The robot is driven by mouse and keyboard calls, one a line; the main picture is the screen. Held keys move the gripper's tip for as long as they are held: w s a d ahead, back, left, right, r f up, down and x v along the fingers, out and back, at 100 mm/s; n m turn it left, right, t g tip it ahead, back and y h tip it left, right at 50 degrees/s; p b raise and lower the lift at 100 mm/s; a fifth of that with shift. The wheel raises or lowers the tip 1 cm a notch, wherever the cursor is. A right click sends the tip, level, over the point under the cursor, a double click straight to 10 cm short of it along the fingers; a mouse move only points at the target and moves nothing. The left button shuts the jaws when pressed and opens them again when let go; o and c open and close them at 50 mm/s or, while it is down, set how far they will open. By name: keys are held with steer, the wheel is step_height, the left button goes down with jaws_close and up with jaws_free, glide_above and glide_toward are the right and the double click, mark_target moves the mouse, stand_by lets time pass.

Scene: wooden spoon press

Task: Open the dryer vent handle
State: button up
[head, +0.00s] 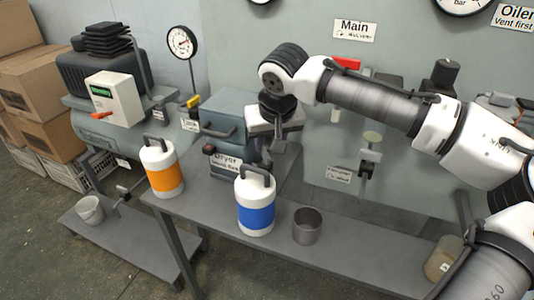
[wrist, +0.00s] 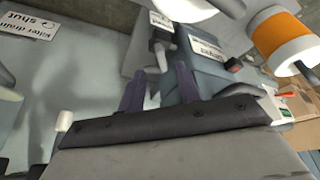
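The dryer (head: 222,110) is a blue-grey box on the bench, with a dark bar handle on its front and a dryer label (head: 227,163) below. It also shows in the wrist view (wrist: 205,75). A small grey valve-like fitting (wrist: 160,42) beside the dryer appears to be the vent handle; in the head view it is mostly hidden near my gripper. My gripper (head: 279,144) hangs at the dryer's right side. In the wrist view its two dark fingers (wrist: 160,88) are apart with nothing held between them. The fitting lies beyond the fingertips, apparently not touched.
A white bottle with a blue band (head: 256,212) and a grey cup (head: 307,226) stand on the bench (head: 200,205) below my gripper. A bottle with an orange band (head: 164,172) stands left. Several valves line the wall at right, behind my arm.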

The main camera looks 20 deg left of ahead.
mark_target(267, 156)
steer(key=x, duration=0.6)
steer(key=shift+r, duration=0.1)
steer(key=shift+c, duration=0.4)
jaws_close()
